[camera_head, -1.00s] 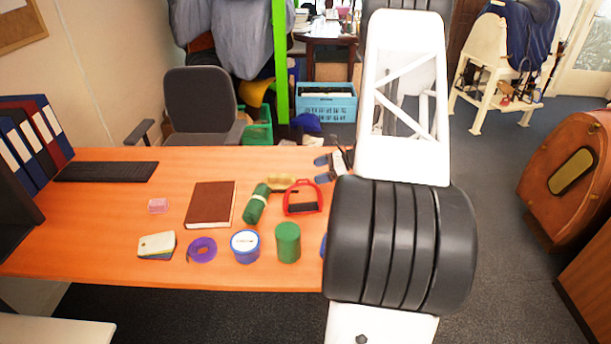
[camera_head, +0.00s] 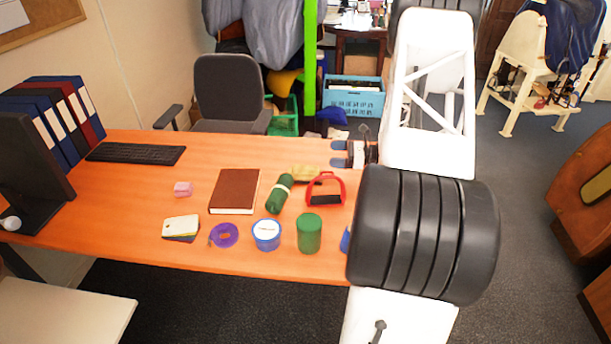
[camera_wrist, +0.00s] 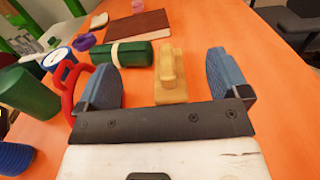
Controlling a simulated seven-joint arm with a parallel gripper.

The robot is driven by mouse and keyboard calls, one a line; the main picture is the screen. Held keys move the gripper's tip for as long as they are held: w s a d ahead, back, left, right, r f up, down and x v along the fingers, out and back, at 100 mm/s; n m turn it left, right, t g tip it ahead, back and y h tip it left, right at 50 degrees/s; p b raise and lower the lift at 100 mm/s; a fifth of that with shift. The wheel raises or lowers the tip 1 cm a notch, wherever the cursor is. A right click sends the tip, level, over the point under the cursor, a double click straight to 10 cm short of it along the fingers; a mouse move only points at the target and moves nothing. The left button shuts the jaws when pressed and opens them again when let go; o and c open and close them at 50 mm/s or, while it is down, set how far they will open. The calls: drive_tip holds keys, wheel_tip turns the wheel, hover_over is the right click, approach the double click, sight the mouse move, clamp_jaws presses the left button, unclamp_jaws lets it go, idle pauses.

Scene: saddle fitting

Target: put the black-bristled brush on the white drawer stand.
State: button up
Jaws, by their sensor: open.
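The brush (camera_head: 306,174) lies on the orange desk, behind the green roll and left of the red stirrup. In the wrist view its yellow wooden body (camera_wrist: 172,85) shows between my fingers, with a gap on both sides. Its bristles are hidden. My gripper (camera_head: 337,153) is open and empty at the desk's right side, pointing left, right of the brush; its two blue fingers also show in the wrist view (camera_wrist: 162,62). A plain white top (camera_head: 60,315) shows at the lower left; whether it belongs to the drawer stand I cannot tell.
Around the brush are a green roll (camera_head: 280,194), a red stirrup (camera_head: 326,178), a brown book (camera_head: 234,190), a green cylinder (camera_head: 309,234) and a blue tin (camera_head: 266,242). A white frame stand (camera_head: 508,118) with a blue cover is at the back right. The desk's back middle is clear.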

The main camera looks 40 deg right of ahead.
drive_tip(key=shift+f, duration=0.15)
approach(314, 170)
drive_tip(key=w, duration=0.1)
drive_tip(key=w+f, duration=0.1)
drive_tip(key=shift+w+a+f, duration=0.15)
drive_tip(key=shift+w+a, duration=0.2)
drive_tip(key=shift+a, duration=0.05)
drive_tip(key=shift+w+a, duration=0.85)
drive_tip(key=shift+a, duration=0.05)
drive_tip(key=shift+x, duration=2.5)
